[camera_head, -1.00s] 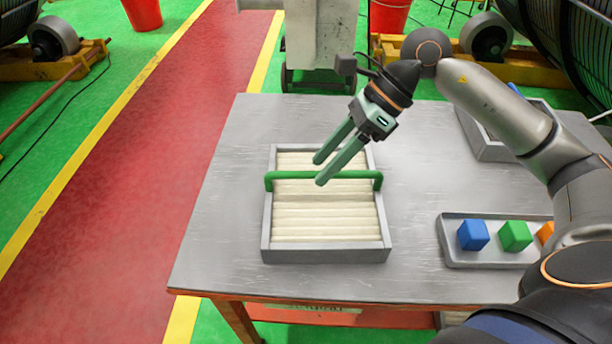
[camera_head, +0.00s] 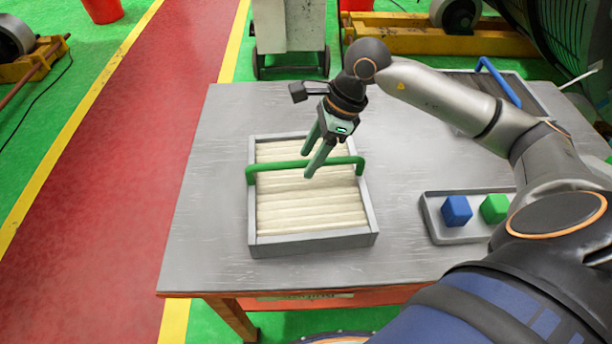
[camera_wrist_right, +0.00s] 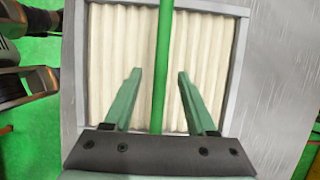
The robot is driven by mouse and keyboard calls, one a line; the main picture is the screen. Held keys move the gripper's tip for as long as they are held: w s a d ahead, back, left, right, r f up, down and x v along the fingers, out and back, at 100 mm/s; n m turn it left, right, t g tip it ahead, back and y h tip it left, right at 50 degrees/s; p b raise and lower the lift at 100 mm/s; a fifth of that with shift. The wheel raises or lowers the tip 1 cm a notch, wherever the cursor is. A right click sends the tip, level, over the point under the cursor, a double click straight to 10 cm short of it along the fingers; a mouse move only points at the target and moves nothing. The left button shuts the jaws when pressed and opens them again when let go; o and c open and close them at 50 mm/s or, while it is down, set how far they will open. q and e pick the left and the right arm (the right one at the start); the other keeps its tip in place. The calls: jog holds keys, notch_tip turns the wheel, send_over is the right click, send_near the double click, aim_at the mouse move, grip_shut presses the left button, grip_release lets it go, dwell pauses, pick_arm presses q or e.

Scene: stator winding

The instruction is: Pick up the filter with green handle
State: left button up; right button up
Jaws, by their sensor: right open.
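The filter (camera_head: 310,210) has cream pleats in a grey frame and lies flat on the table. Its green handle (camera_head: 278,167) spans it from left to right as a raised bar. My right gripper (camera_head: 307,165) is open and points down at the middle of the handle. In the right wrist view the green handle (camera_wrist_right: 164,60) runs lengthwise between the two open fingers (camera_wrist_right: 158,72), apart from both, over the pleats (camera_wrist_right: 205,60). I cannot tell exactly how far the fingertips are above or around the bar. My left gripper is not in view.
A grey tray (camera_head: 436,222) with a blue block (camera_head: 456,210) and a green block (camera_head: 494,208) stands at the right. Behind my right arm is another filter with a blue handle (camera_head: 499,80). The table (camera_head: 205,235) is bare left of the filter.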

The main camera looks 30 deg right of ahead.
jog(key=shift+x, duration=1.2)
grip_shut()
jog(key=shift+w+r, duration=0.1)
jog(key=shift+r, duration=0.05)
dwell(0.3)
